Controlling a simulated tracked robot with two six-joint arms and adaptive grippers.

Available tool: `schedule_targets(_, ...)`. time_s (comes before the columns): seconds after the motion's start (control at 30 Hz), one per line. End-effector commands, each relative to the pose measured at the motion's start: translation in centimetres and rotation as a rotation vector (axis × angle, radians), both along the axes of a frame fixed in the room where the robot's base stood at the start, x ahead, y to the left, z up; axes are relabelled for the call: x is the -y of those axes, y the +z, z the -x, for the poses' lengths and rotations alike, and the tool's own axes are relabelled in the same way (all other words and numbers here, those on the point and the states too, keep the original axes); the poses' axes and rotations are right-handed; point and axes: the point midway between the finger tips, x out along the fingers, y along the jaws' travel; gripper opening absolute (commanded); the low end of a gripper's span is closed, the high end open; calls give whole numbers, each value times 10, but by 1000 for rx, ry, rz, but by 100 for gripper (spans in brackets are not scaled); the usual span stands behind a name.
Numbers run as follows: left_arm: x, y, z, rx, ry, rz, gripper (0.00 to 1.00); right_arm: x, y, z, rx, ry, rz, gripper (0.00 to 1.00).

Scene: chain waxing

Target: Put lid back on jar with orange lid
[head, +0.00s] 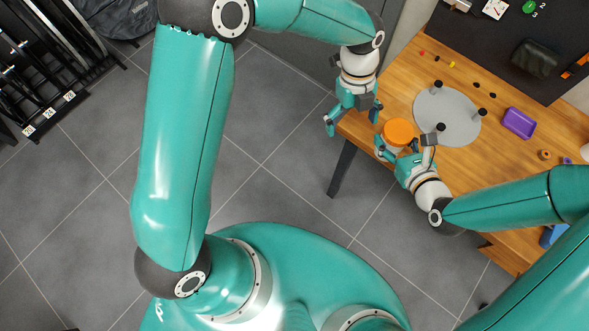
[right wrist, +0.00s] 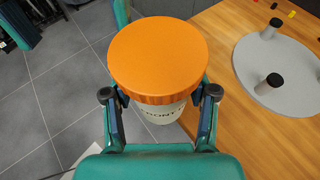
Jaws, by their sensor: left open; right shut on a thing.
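The jar (right wrist: 160,112) is pale with dark lettering in the right wrist view. The orange lid (head: 398,132) sits over its mouth and also shows in the right wrist view (right wrist: 158,58). The lid looks level, but I cannot tell whether it is fully seated. My right gripper (head: 404,150) is shut on the jar, its fingers on either side just under the lid. My left gripper (head: 352,118) is open and empty, up and left of the lid, near the table's corner. The lid hides most of the jar.
The wooden table (head: 400,88) carries a grey round plate (head: 452,112) with black-topped posts, right of the jar. A purple tray (head: 519,123) and a dark mat (head: 480,40) lie beyond. Grey floor is open left of the table edge.

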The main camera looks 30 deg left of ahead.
Motion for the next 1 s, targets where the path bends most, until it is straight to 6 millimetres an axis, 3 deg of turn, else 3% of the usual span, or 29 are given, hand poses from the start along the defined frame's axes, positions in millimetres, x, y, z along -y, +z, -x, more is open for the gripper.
schedule_targets(0.03,-4,-22,7,-27,124,-4,98,0,0,0,1,-1,0,0)
schedule_targets(0.2,-14,-81,27,-103,594,-10,98,0,0,0,1,-1,0,0)
schedule_targets(0.5,-35,-159,84,-287,1444,-36,98,0,0,0,1,-1,0,0)
schedule_targets(0.8,-56,-195,142,-471,2174,-68,98,0,0,0,1,-1,0,0)
schedule_targets(1.0,-64,-200,160,-532,2408,-75,98,0,0,0,1,-1,0,0)
